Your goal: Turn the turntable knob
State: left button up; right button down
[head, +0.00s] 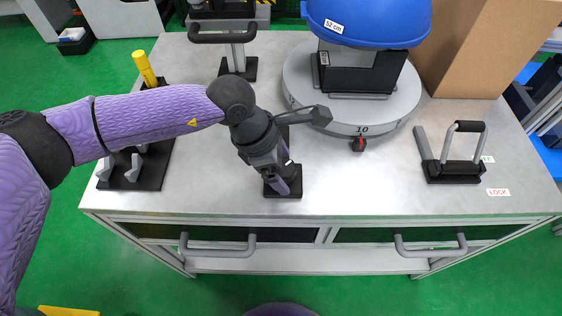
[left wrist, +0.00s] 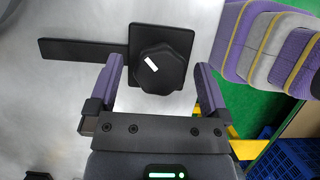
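The turntable (head: 300,92) is a round grey disc with number marks, "10" at its front, at the back middle of the table. A black lobed knob (left wrist: 172,78) with a short slanted white mark sits on a square black plate (left wrist: 182,38) in the left wrist view. In the head view my gripper hides the knob, and the plate (head: 285,194) shows below it near the front edge. My left gripper (left wrist: 160,65) is open, pointing down, with a finger on each side of the knob and small visible gaps. My right gripper is not in view.
A blue bowl-like cover (head: 370,22) on a black block stands on the turntable. A small red-marked black pointer (head: 358,145) is at its front. A handle (head: 455,165) stands at right, a cardboard box (head: 485,45) behind. A yellow-topped lever (head: 145,68) is at left.

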pick_arm(q)
jog(key=shift+r, duration=0.1)
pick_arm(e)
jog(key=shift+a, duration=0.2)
pick_arm(q)
jog(key=p+v, duration=0.3)
jog(key=v, duration=0.6)
jog(key=shift+a+r, duration=0.25)
jog(key=shift+r, duration=0.1)
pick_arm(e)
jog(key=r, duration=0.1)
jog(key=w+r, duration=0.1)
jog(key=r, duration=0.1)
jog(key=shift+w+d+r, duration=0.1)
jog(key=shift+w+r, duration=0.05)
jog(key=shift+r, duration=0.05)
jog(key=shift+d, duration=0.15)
